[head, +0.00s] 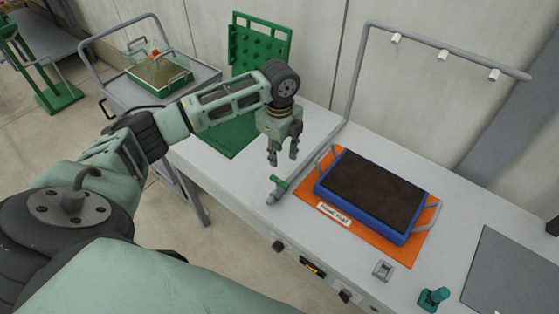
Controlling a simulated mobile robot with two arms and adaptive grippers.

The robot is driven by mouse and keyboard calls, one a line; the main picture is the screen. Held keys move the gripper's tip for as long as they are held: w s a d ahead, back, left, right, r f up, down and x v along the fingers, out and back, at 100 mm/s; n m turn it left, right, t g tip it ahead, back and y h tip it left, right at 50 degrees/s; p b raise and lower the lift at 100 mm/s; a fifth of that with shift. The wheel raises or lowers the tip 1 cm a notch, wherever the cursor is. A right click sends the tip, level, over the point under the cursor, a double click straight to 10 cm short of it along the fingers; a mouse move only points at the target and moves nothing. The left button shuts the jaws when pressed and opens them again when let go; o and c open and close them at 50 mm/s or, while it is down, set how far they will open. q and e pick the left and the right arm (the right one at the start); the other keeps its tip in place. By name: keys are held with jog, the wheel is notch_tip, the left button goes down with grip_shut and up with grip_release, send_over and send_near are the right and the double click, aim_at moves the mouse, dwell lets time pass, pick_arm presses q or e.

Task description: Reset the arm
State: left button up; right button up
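My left arm reaches in from the lower left over the white bench. My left gripper (283,155) points down above the bench, between the green mat and the blue tray. Its two fingers are apart, with nothing between them. My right gripper is not in the head view.
A blue tray of dark soil (375,190) sits on an orange mat (412,252) under a grey pipe frame (440,45). A green-handled valve (279,184) is close to the gripper. A cart (205,75) stands at left.

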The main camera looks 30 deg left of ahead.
pick_arm(q)
jog(key=shift+r, duration=0.3)
